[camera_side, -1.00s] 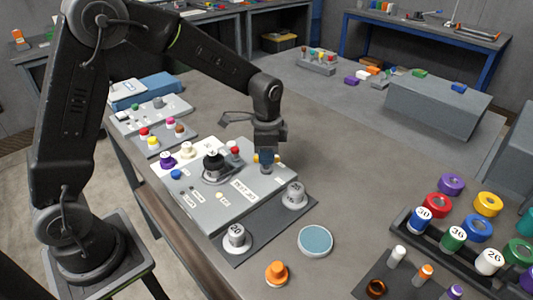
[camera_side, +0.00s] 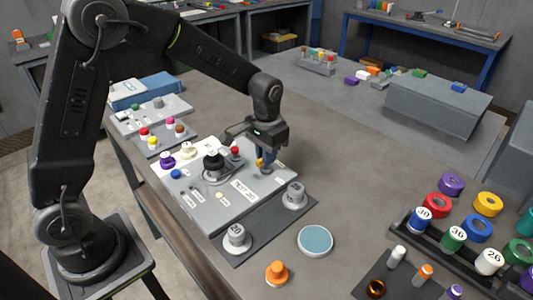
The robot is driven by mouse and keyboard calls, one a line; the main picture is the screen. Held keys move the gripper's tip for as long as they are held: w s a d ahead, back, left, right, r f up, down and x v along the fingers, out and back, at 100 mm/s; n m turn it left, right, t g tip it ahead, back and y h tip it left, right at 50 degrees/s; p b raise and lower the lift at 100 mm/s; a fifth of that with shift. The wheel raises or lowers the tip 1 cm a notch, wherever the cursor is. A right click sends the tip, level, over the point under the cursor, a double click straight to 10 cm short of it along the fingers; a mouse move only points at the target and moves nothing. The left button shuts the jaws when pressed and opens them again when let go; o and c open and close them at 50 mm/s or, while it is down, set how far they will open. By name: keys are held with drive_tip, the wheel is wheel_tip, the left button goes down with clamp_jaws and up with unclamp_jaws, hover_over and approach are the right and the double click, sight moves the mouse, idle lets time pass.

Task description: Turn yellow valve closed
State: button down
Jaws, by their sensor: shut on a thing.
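The yellow valve (camera_side: 259,163) is a small yellow handle near the upper right corner of the grey test panel (camera_side: 228,205). My gripper (camera_side: 265,160) points down over it and is shut on the valve. The fingers hide much of the handle, and its exact angle is hard to tell.
On the panel stand a black knob (camera_side: 213,162), a red button (camera_side: 235,151) and a blue button (camera_side: 176,174). Numbered grey weights (camera_side: 294,195) stand at the panel's right and front. A blue-topped disc (camera_side: 315,241) and an orange knob (camera_side: 277,273) lie in front.

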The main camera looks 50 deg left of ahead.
drive_tip(key=shift+r, duration=0.1)
idle(0.5)
drive_tip(key=c, duration=1.2)
unclamp_jaws()
drive_tip(key=shift+o, duration=0.2)
wheel_tip(320, 180, up, 14)
drive_tip(key=s+t, duration=0.5)
drive_tip(key=s, duration=1.7)
drive_tip(key=shift+a+r+t, duration=0.2)
drive_tip(key=shift+a+t, duration=0.1)
